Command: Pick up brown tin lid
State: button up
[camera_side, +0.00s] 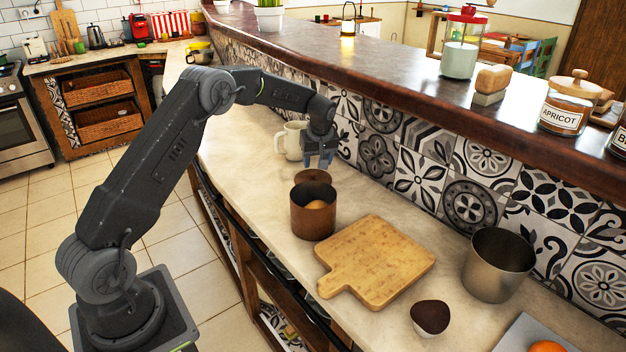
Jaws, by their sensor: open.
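The brown tin lid (313,177) is a small round brown disc just behind the rim of the brown tin (313,222). I cannot tell whether it lies on the counter or is raised. The tin stands upright and uncovered, with a round orange-tan thing (316,205) inside. My gripper (318,165) points down directly above the lid, its fingers open and close to the lid's top. Whether the fingertips touch the lid is not clear.
A white mug (292,141) stands just left of my gripper. A wooden cutting board (385,262), a dark-topped bowl (430,318) and a metal pot (497,264) are to the right. The tiled wall (410,160) and raised ledge (400,88) bound the counter behind.

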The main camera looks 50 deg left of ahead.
aim_at(313, 172)
jog(key=x, duration=0.5)
jog(key=shift+s+a+f, duration=0.1)
jog(key=shift+s+a, duration=0.1)
jog(key=shift+s, duration=0.1)
jog(key=c, duration=1)
